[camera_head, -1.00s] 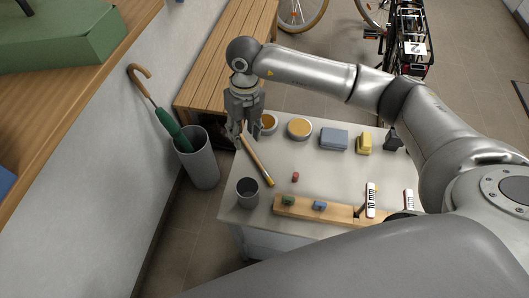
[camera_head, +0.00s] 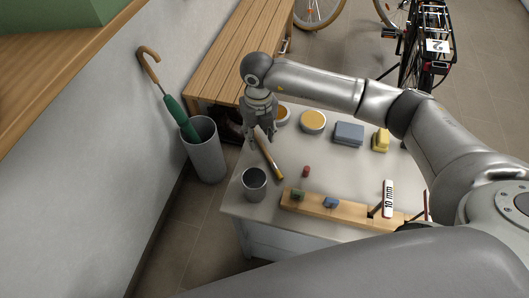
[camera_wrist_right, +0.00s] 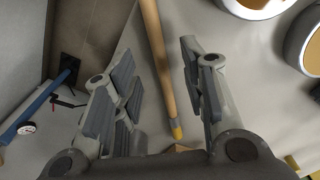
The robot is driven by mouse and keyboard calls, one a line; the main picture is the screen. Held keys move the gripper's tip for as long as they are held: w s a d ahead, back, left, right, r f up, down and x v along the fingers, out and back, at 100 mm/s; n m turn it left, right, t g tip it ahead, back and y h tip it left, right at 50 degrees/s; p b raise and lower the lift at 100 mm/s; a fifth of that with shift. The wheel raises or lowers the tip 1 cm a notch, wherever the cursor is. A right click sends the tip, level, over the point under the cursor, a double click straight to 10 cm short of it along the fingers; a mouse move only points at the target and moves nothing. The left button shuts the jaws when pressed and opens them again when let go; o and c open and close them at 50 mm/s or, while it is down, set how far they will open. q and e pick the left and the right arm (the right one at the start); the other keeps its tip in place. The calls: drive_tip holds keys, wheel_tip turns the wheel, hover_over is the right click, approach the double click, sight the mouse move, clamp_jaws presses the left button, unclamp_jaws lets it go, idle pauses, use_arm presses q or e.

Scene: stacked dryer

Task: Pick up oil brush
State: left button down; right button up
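The oil brush (camera_head: 269,158) has a long wooden handle with a yellow end and lies on the pale tabletop. In the right wrist view, its handle (camera_wrist_right: 156,50) runs lengthwise between my finger pads, with clear gaps on both sides. My right gripper (camera_head: 260,130) points down over the far part of the brush and hides that end. In the wrist view, my right gripper (camera_wrist_right: 155,70) is open and holds nothing. I cannot tell whether a fingertip touches the table. The brush's far end is out of view. My left gripper is not in view.
A grey cup (camera_head: 254,184) stands near the brush's yellow end. Round tins (camera_head: 313,122), a blue-grey block (camera_head: 348,134) and a yellow block (camera_head: 380,140) stand behind. A wooden rail (camera_head: 335,208) lies in front. A bin (camera_head: 205,152) with an umbrella stands left.

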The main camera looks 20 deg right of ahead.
drive_tip(key=shift+w+f, duration=0.1)
drive_tip(key=shift+f, duration=0.85)
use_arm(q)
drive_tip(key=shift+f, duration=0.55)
use_arm(e)
drive_tip(key=shift+r, duration=0.1)
clamp_jaws()
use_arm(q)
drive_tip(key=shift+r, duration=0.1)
use_arm(e)
drive_tip(key=shift+r, duration=0.15)
